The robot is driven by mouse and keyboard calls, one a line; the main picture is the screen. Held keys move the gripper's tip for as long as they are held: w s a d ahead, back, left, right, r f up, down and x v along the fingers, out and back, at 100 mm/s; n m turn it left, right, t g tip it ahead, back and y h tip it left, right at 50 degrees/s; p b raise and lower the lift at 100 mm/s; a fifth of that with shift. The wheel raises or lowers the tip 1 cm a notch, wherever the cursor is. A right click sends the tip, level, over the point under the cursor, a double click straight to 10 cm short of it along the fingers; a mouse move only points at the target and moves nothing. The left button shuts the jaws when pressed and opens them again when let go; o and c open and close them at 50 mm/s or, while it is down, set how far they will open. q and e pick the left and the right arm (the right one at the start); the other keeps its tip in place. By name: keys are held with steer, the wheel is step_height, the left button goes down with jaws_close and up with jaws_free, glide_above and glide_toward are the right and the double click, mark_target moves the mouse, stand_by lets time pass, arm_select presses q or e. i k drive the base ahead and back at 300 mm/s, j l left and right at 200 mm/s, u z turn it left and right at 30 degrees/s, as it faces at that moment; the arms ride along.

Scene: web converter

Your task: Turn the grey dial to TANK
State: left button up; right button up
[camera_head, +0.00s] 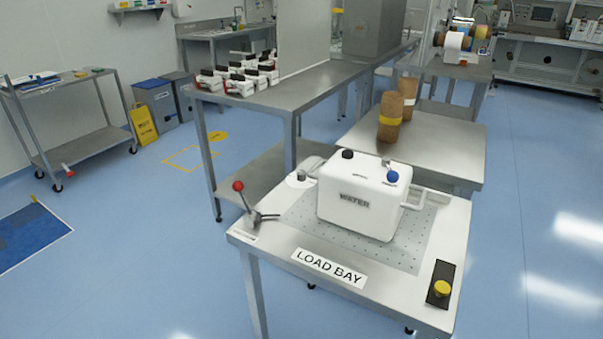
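A white box marked WATER (349,203) stands on the perforated plate of the LOAD BAY table (452,238). Its top carries a black knob (347,154) at the back left and a blue knob (392,176) at the right, with small labels too small to read. A small grey dial-like part (301,175) sits on a pale disc at the table's back left, beside the box. Its pointing direction and any TANK label cannot be made out. Neither of my grippers is in view.
A red-balled lever (238,187) and a grey metal clamp-like part (263,216) stand at the table's left. A yellow button (441,288) is at the front right. Brown rolls (391,118) stand on the table behind. Blue floor is open at left and right.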

mark_target(300, 176)
steer(key=j+z, duration=0.1)
steer(key=z, duration=0.3)
steer(key=j+z, duration=0.1)
steer(key=z, duration=0.3)
steer(key=i+j+z, duration=0.1)
steer(key=z, duration=0.3)
steer(key=j+z, duration=0.1)
steer(key=z, duration=0.3)
steer(key=j+z, duration=0.3)
steer(key=k+j+z, duration=0.15)
steer(key=j+z, duration=0.15)
steer(key=k+j+z, duration=0.2)
steer(key=j, duration=0.2)
steer(key=k+j+z, duration=0.2)
steer(key=j, duration=0.15)
steer(key=k+j, duration=0.15)
steer(key=j, duration=0.2)
steer(key=k+j+z, duration=0.1)
steer(key=j, duration=0.25)
steer(key=k+j, duration=0.05)
